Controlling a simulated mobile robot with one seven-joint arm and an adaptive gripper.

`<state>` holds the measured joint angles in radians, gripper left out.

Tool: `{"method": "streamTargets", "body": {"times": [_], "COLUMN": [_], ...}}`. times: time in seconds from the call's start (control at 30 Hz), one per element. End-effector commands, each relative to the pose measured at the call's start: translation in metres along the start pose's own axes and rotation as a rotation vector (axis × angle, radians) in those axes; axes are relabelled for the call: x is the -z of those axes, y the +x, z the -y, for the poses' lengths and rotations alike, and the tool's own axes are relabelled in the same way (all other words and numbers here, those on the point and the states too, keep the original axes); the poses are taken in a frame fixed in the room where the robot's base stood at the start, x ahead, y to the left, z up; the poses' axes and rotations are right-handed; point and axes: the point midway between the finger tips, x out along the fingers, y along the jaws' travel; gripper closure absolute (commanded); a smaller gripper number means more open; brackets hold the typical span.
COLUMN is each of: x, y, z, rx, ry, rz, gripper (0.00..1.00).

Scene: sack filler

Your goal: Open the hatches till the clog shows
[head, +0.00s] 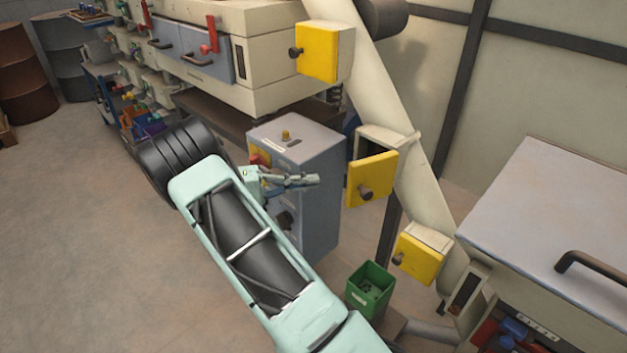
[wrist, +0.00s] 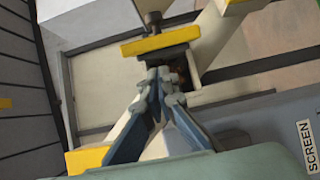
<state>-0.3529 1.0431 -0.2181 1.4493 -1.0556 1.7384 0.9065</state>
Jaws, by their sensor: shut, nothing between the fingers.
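A pale slanted chute (head: 391,100) carries three yellow hatches in the head view. The upper hatch (head: 317,51) looks closed on its box. The middle hatch (head: 371,180) is swung open, its round knob facing out. The lower hatch (head: 420,259) looks closed. My gripper (head: 316,180) is shut and empty, left of the middle hatch and in front of the grey cabinet. In the wrist view, the fingertips (wrist: 160,74) are near an open hatch's yellow edge (wrist: 160,41). Beside them a dark opening (wrist: 184,70) shows something reddish-brown, partly hidden; I cannot tell what.
A grey cabinet (head: 318,190) with buttons stands behind my gripper. A green bin (head: 370,287) is below the middle hatch. A grey-topped machine (head: 548,215) with a handle is at the right. Floor at the left is clear.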

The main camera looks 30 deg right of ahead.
Motion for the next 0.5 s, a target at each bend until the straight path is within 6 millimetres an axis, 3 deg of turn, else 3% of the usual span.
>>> {"method": "streamTargets", "body": {"times": [0.3,0.5], "x": [0.0,0.0], "y": [0.059,0.079], "z": [-0.001,-0.001], "rx": [-0.002,-0.003], "ry": [0.0,0.001], "rz": [0.001,-0.002], "gripper": [1.0,1.0]}}
